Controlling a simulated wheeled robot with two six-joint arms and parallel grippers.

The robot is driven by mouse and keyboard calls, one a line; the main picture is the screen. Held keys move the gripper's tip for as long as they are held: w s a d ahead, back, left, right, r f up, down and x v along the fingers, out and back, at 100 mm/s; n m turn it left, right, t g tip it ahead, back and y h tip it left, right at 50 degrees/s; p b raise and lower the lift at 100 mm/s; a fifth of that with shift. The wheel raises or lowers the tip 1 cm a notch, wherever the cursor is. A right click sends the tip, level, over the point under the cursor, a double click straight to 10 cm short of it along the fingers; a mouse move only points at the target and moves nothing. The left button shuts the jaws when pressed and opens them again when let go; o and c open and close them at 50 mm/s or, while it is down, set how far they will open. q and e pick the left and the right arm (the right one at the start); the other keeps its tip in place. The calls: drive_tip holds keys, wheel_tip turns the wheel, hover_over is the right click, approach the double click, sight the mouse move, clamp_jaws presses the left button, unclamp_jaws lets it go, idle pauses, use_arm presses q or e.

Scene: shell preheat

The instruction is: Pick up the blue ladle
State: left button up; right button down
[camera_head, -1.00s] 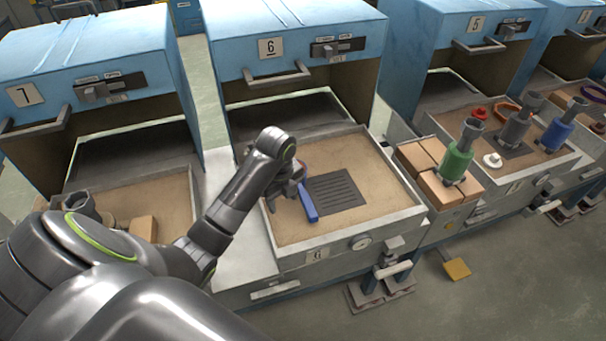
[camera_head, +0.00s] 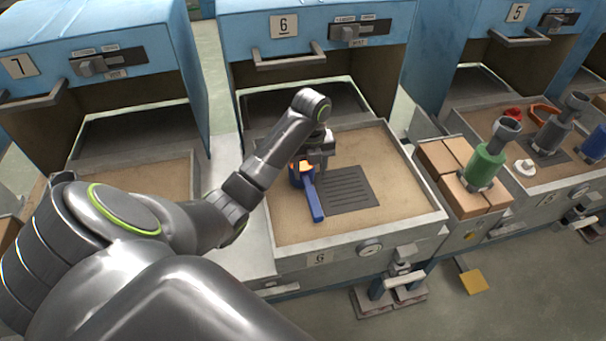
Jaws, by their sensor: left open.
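The blue ladle (camera_head: 314,200) lies on the sandy bed of the station 6 tray (camera_head: 408,213), to the left of a dark slotted grate (camera_head: 347,190). Its handle points toward the tray's front, and its bowl end shows orange inside. My left gripper (camera_head: 316,166) is open and hangs just above and beside the ladle's bowl end. The gripper partly hides the bowl, and I cannot tell whether the fingers touch it. My right gripper is not in view.
A gauge (camera_head: 370,248) sits on the tray front. The tray's right side is clear.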

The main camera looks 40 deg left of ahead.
sight(309, 188)
use_arm(q)
wheel_tip(309, 188, down, 3)
drive_tip(key=shift+r+b, duration=0.2)
drive_tip(key=shift+b, duration=0.7)
wheel_tip(309, 188, down, 4)
drive_tip(key=b, duration=0.3)
drive_tip(key=shift+b, duration=0.4)
drive_tip(key=shift+d+f, duration=0.15)
drive_tip(key=shift+f, duration=2.35)
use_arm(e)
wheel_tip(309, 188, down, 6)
use_arm(q)
drive_tip(key=shift+c, duration=0.3)
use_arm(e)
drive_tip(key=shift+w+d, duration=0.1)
use_arm(q)
clamp_jaws()
